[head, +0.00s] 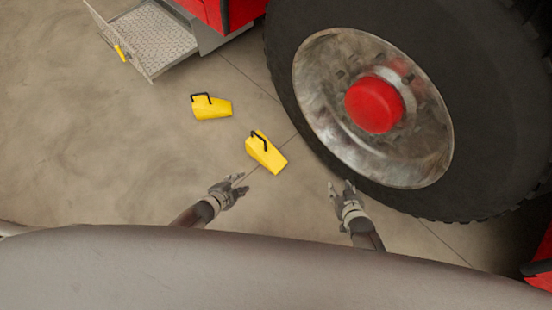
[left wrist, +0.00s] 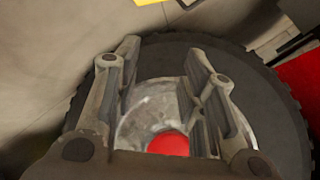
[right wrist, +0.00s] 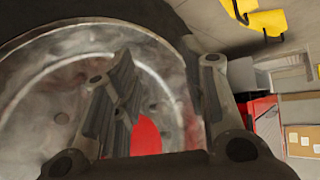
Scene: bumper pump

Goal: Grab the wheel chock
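Two yellow wheel chocks with black handles lie on the floor in the head view. The nearer chock (head: 268,155) is beside the big tyre, and the farther chock (head: 212,108) is up and to the left of it. My left gripper (head: 238,186) is open and empty, just below and left of the nearer chock, apart from it. My right gripper (head: 342,190) is open and empty, right of that chock and near the tyre's lower edge. Yellow chock parts show at the top of the left wrist view (left wrist: 188,3) and the right wrist view (right wrist: 262,22).
A large wheel (head: 455,110) with a red hub (head: 374,104) fills the right side. A metal step (head: 150,38) of the red vehicle stands at the top left. The concrete floor (head: 90,150) on the left is clear. Cardboard boxes (right wrist: 300,140) show in the right wrist view.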

